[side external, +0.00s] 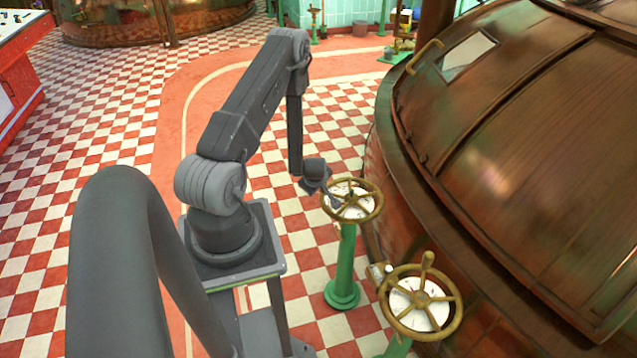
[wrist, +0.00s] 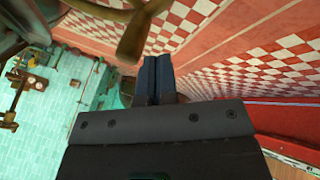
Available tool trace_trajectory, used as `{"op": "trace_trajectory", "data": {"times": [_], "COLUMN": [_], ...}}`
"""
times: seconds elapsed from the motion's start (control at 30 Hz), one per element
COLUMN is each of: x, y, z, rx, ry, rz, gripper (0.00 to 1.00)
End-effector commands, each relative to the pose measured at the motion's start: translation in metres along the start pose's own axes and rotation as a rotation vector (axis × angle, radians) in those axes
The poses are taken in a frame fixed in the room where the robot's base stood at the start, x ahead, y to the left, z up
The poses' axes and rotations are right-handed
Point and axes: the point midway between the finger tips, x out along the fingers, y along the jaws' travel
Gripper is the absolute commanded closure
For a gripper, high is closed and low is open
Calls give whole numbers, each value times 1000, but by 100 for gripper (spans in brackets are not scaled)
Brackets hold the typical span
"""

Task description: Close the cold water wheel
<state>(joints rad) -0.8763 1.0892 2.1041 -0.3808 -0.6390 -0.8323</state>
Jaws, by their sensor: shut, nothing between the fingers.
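Two brass handwheels with white dials stand on green posts beside the copper kettle. The farther wheel (side external: 366,189) is close to my gripper (side external: 334,201), which is at its left rim; I cannot tell whether they touch. The nearer wheel (side external: 452,322) has an upright knob and stands apart from my gripper. No label is readable, so I cannot tell which is the cold water wheel. In the wrist view my gripper's dark fingers (wrist: 157,60) are pressed together with nothing between them. A curved brass bar (wrist: 133,38), seemingly part of a wheel, shows just above the fingertips.
The large copper kettle (side external: 540,130) with a small window bounds the right side. A green post (side external: 346,265) carries the farther wheel. A thick grey curved tube (side external: 105,270) blocks the lower left. Red and white checkered floor (side external: 110,150) is open to the left.

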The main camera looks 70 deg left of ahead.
Motion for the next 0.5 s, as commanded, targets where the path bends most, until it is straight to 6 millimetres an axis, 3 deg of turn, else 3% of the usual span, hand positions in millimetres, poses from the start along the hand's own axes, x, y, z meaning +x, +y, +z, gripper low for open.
{"op": "trace_trajectory", "data": {"times": [0.2,0.5], "x": [9,10], "y": [12,14], "z": [2,2], "rx": [1,1], "ry": [-1,-2], "rz": [-2,-2], "gripper": [100,100]}}
